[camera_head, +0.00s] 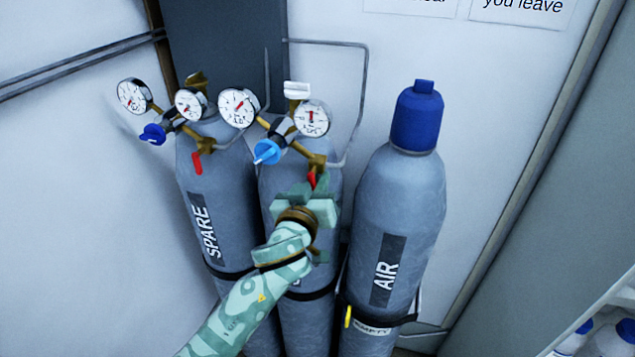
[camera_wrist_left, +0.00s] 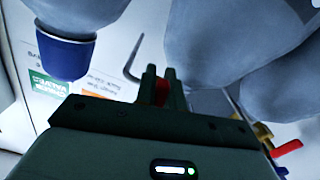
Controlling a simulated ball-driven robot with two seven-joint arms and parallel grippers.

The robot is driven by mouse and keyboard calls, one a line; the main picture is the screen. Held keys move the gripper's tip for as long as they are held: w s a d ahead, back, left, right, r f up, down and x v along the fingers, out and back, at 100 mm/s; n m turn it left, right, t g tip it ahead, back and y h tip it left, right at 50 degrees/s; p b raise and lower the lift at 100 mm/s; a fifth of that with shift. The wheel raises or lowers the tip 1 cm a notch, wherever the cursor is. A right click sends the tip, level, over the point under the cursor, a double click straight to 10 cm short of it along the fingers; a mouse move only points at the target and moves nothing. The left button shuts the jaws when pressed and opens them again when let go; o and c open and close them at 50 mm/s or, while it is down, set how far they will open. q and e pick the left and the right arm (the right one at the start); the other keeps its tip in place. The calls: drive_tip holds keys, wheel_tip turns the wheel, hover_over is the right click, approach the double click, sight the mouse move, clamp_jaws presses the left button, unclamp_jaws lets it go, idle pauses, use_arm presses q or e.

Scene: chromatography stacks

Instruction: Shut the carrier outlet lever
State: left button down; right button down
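The carrier outlet lever (camera_head: 312,180) is a small red lever below the brass regulator of the middle cylinder (camera_head: 275,185). Most of it is hidden behind my left gripper (camera_head: 312,195) in the head view. In the left wrist view the red lever (camera_wrist_left: 161,92) sits between the two narrow fingers of my left gripper (camera_wrist_left: 161,88). The fingers are close together, and the red fills the gap between them. The lettering on the middle cylinder is covered by my left arm. My right gripper is in neither view.
The SPARE cylinder (camera_head: 215,205) stands left with its own red lever (camera_head: 197,163). The blue-capped AIR cylinder (camera_head: 395,215) stands right. Gauges (camera_head: 238,106) and a blue knob (camera_head: 267,152) sit above my gripper. A thin grey pipe (camera_head: 362,100) runs up the wall.

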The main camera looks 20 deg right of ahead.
use_arm(q)
drive_tip(key=shift+w+a+m+p, duration=0.2)
drive_tip(key=shift+m+p, duration=0.1)
drive_tip(key=shift+m, duration=0.45)
drive_tip(key=shift+w+a+m+p, duration=0.15)
drive_tip(key=shift+m+p, duration=0.1)
drive_tip(key=shift+m, duration=0.5)
drive_tip(key=shift+s, duration=0.1)
drive_tip(key=c, duration=1.5)
unclamp_jaws()
drive_tip(key=p+v, duration=0.1)
drive_tip(key=v, duration=1.5)
drive_tip(key=shift+s+a, duration=0.15)
